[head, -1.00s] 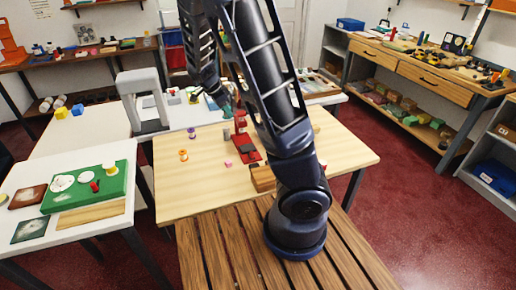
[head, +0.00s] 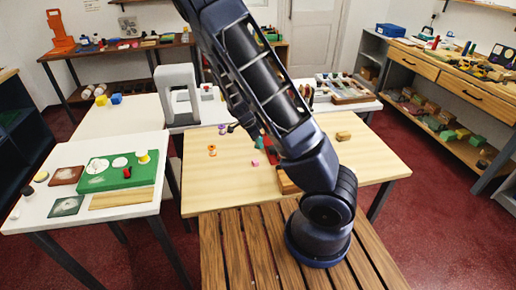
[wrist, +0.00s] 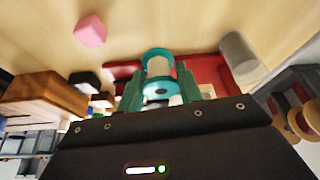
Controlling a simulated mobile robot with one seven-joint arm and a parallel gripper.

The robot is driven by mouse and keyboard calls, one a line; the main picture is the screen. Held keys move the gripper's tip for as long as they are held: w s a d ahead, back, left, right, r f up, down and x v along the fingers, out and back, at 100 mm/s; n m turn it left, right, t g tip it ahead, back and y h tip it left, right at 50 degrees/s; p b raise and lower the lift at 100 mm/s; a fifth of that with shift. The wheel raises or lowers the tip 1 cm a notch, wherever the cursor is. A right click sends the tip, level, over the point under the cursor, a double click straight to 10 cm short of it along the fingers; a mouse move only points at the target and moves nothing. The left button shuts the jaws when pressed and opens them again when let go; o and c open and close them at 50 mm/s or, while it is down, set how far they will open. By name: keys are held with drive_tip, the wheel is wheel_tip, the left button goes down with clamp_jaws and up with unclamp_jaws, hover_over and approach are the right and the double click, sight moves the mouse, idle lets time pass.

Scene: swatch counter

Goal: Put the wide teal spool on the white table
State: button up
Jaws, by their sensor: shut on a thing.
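The wide teal spool (wrist: 157,60), with a pale middle, is in the wrist view between the two teal fingers of my gripper (wrist: 161,84). The gripper is shut on it, above the pale wooden table (head: 205,183). In the head view my arm hides most of the gripper; a small teal patch shows beside the arm. A white table (head: 38,213) stands at the left, holding a green board with white discs. Another white surface (head: 125,122) lies behind it, beside a grey arch.
The wooden table carries an orange spool (head: 212,150), a pink block (head: 255,163), a red stand (wrist: 205,70) and a wooden block (head: 343,136). The green board (head: 122,180) takes up much of the left white table.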

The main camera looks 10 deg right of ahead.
sight(258, 147)
drive_tip(key=shift+f, duration=1.95)
drive_tip(key=shift+f, duration=0.1)
drive_tip(key=o, duration=1)
drive_tip(key=shift+c, duration=0.2)
